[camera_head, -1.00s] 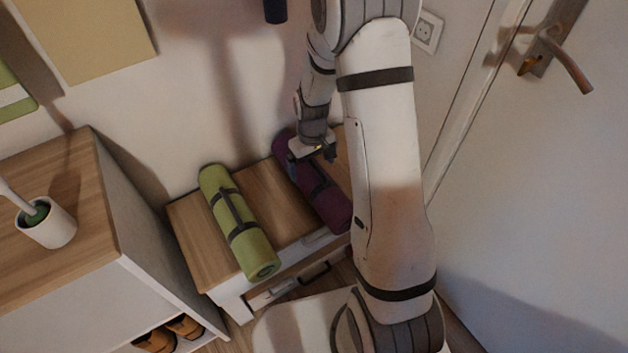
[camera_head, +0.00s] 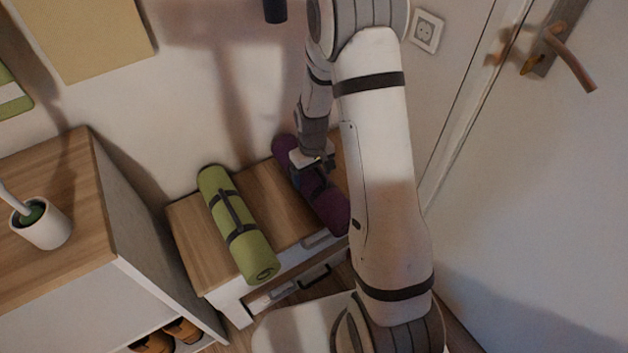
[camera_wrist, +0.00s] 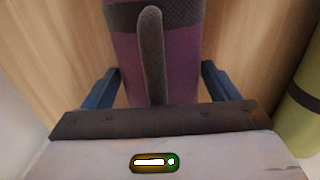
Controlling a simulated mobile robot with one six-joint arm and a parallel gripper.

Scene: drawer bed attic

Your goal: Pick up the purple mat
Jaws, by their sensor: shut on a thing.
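The purple mat (camera_head: 331,212) is a rolled mat with dark straps. It lies on the right part of the wooden top of the low drawer unit, partly hidden by my arm. My gripper (camera_head: 318,168) is over its middle. In the wrist view, the blue fingers of my gripper (camera_wrist: 160,80) are shut on the two sides of the purple mat (camera_wrist: 186,60), with its dark carrying strap between them. I see no clear gap between the mat and the top.
A green rolled mat (camera_head: 217,187) lies to the left on the same drawer unit (camera_head: 187,219). A taller cabinet (camera_head: 79,178) with a white cup (camera_head: 43,231) stands further left. The wall is behind, and a door (camera_head: 540,190) is on the right.

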